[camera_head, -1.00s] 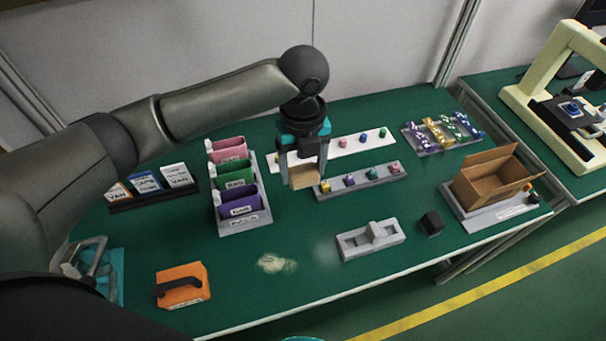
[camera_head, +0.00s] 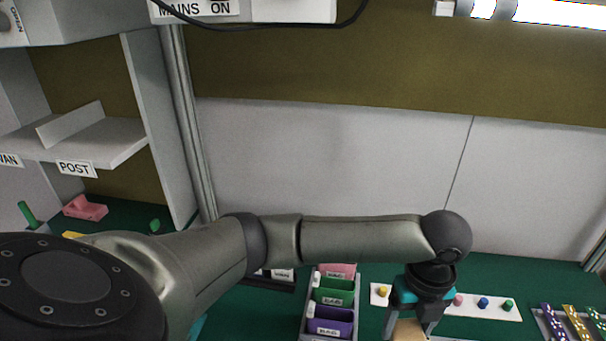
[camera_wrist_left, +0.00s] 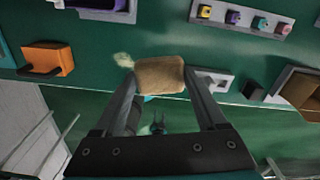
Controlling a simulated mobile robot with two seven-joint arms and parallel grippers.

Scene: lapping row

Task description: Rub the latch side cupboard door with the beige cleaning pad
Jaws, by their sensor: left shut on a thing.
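My left gripper (camera_head: 408,330) is at the bottom right of the head view, pointing down over the green bench. It is shut on the beige cleaning pad (camera_head: 408,331), of which only the top shows there at the frame's bottom edge. In the left wrist view the pad (camera_wrist_left: 160,75) sits between the two fingertips (camera_wrist_left: 160,80), held above the bench top. My right gripper is not in view. I cannot pick out a cupboard door with a latch in these views; a pale panel wall (camera_head: 330,160) stands behind the bench.
A rack of coloured bins (camera_head: 331,300) stands left of the gripper. A white strip with coloured knobs (camera_head: 482,305) lies right of it. Shelving (camera_head: 75,140) is at the left. An orange block with a black handle (camera_wrist_left: 45,60) and a brown box (camera_wrist_left: 302,90) show in the wrist view.

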